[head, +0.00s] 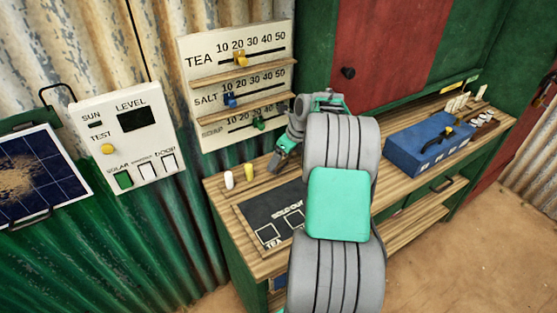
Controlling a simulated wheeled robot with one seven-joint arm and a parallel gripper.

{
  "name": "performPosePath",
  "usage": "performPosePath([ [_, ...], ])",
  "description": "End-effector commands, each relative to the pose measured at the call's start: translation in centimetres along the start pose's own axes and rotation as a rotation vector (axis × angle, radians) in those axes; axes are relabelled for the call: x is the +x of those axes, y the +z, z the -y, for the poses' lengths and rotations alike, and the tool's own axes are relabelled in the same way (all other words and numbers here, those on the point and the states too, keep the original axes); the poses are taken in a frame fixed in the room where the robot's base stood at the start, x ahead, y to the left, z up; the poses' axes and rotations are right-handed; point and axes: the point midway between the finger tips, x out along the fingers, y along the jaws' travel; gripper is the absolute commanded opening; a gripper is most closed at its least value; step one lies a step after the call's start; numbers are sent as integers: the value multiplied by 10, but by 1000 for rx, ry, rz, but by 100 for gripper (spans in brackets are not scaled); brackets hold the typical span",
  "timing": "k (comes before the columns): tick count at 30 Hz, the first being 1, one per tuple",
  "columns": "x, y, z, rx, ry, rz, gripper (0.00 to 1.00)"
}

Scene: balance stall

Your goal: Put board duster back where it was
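I cannot make out the board duster; my arm covers part of the counter where it could be. My gripper (279,164) is low over the back of the wooden counter, just behind the dark chalkboard (256,212) and right of the chalks. Its fingers are small, dark and partly turned away, so I cannot tell whether they are open or hold something. The chalkboard lies flat on the counter, with white writing and square boxes; my arm hides its right part. A white chalk (228,180) and a yellow chalk (250,172) stand upright behind it.
A price board (237,75) with TEA, SALT and a third slider row hangs behind the counter (222,199). A blue box (405,153) stands on the right, with small pale items (458,103) beyond it. A level panel (130,140) and solar panel (40,175) are left.

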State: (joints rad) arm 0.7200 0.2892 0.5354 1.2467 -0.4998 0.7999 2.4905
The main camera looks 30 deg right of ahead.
Motion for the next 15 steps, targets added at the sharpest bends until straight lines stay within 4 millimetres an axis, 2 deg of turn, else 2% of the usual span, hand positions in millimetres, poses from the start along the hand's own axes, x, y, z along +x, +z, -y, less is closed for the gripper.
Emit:
performPosePath([
  [1, -2, -16, 0, 8, 2, -3, 85],
  [3, -10, -34, 0, 9, 1, -3, 85],
  [9, -30, -81, -1, 7, 1, -2, 85],
  [15, -39, -102, -1, 4, 3, -2, 85],
])
